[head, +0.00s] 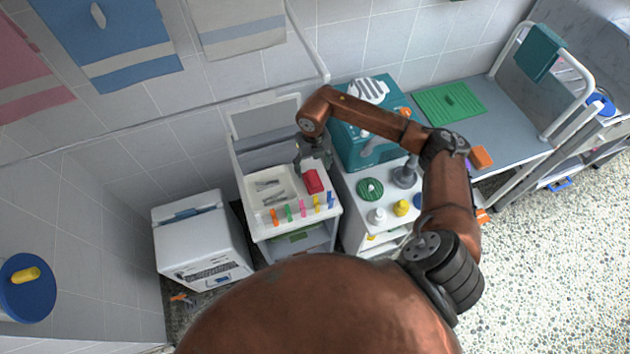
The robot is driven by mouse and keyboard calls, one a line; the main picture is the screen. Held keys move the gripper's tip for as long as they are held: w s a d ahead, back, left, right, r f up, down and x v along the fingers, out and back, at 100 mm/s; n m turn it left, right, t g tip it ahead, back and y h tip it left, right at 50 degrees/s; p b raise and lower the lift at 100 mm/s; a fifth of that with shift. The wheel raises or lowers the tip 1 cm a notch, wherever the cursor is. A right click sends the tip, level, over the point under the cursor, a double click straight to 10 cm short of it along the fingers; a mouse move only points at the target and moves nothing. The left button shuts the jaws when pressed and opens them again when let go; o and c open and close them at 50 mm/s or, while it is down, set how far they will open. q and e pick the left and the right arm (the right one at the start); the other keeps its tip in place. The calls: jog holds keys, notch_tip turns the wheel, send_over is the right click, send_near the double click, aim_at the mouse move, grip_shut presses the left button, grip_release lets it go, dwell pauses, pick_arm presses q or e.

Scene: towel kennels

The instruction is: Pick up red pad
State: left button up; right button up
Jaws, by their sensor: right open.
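The red pad (313,181) is a small red block. It lies on the white cart top (327,215), right of a shallow white tray (258,185). My right gripper (318,166) hangs just above the far edge of the red pad, pointing down. It is open and empty. Whether the fingers touch the pad is too small to tell. My left gripper is not in view.
Several coloured clips (302,208) stand along the cart's front edge. A second cart on the right holds a green disc (369,190), a yellow knob (401,207) and a teal case (359,150). A white box (200,240) stands on the left.

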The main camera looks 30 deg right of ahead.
aim_at(313, 177)
notch_tip(313, 177, down, 8)
jog(key=shift+a+r, duration=0.15)
dwell(0.3)
jog(key=shift+c, duration=0.2)
jog(key=c, duration=1.2)
notch_tip(313, 177, up, 10)
jog(key=shift+r, duration=0.1)
